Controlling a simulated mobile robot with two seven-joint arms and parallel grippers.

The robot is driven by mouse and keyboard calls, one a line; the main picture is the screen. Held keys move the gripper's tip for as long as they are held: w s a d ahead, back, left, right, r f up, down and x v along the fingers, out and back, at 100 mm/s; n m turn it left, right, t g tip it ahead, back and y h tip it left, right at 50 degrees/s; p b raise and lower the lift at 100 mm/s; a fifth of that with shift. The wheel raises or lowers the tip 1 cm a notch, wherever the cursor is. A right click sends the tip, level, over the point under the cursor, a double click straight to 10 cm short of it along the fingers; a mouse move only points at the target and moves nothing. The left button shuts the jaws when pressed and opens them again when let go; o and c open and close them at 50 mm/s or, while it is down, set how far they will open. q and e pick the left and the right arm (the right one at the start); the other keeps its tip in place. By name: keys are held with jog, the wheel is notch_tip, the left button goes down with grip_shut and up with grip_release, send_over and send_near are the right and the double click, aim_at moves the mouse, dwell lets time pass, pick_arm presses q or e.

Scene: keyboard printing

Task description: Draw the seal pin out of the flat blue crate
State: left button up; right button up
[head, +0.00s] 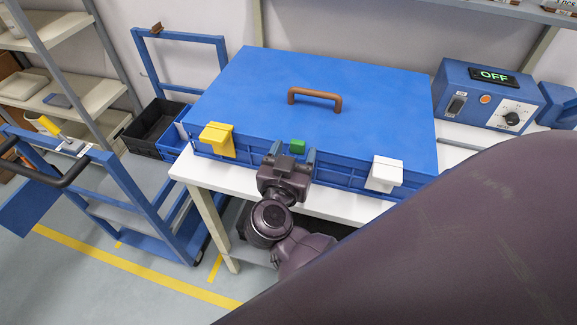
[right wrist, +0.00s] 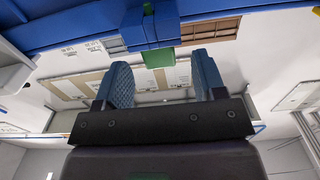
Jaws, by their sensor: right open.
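The flat blue crate (head: 340,95) lies on a white table, lid closed, with a brown handle (head: 314,97) on top. A small green piece, which looks like the seal pin (head: 297,146), sits at the middle of the crate's front edge. In the right wrist view the green pin (right wrist: 158,57) shows below a blue block on the crate. My right gripper (head: 292,154) is at the crate's front, just below the pin. Its fingers are open, with the pin between and slightly beyond the tips (right wrist: 164,66), apart from both. My left gripper is not in view.
A yellow latch (head: 217,138) and a white latch (head: 384,173) flank the pin on the crate's front. A blue control box (head: 487,93) reading OFF stands at the right. A blue cart (head: 120,195) and black bin (head: 155,128) stand at the left.

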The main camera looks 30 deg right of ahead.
aim_at(296, 146)
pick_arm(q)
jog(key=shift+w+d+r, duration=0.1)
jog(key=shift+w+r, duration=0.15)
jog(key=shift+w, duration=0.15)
pick_arm(e)
jog(key=shift+x, duration=2.4)
jog(key=c, duration=1)
jog(key=shift+o, duration=1.3)
grip_shut()
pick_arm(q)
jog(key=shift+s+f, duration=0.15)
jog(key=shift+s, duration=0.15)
pick_arm(e)
jog(key=shift+r, duration=0.1)
